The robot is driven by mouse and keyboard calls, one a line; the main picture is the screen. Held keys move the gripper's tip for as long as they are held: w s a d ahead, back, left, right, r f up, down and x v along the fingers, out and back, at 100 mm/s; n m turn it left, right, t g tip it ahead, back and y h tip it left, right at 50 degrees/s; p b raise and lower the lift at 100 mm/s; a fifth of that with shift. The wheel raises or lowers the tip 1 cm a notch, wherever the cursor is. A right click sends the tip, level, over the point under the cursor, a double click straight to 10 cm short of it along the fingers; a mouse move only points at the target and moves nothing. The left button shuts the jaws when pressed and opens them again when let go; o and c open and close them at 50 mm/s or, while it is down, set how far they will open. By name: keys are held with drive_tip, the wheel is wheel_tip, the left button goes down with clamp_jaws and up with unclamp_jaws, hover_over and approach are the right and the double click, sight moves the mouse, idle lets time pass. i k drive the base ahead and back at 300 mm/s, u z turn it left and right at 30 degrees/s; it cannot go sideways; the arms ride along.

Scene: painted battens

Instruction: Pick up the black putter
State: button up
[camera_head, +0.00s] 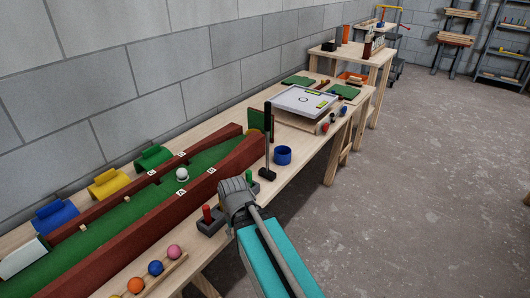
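The black putter (267,133) stands upright on the workbench, right of the green mini-golf lane. It has a long dark grip, a thin shaft and a dark head at the bottom. My gripper (237,190) is grey, at the end of my teal arm, in front of and a little left of the putter in the picture. A visible gap separates them. My gripper is seen from behind, so its fingertips are hidden and its opening cannot be told.
A blue cup (283,155) stands just right of the putter. Dark blocks with a red peg (207,214) and a green peg (249,177) are close to my gripper. A white ball (182,174) lies on the lane (130,208). Floor (420,190) to the right is clear.

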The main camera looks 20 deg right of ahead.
sight(264, 172)
drive_tip(key=z, duration=0.05)
drive_tip(key=k, duration=1.1)
drive_tip(key=z, duration=0.8)
drive_tip(key=i, duration=1)
drive_tip(key=u, duration=0.1)
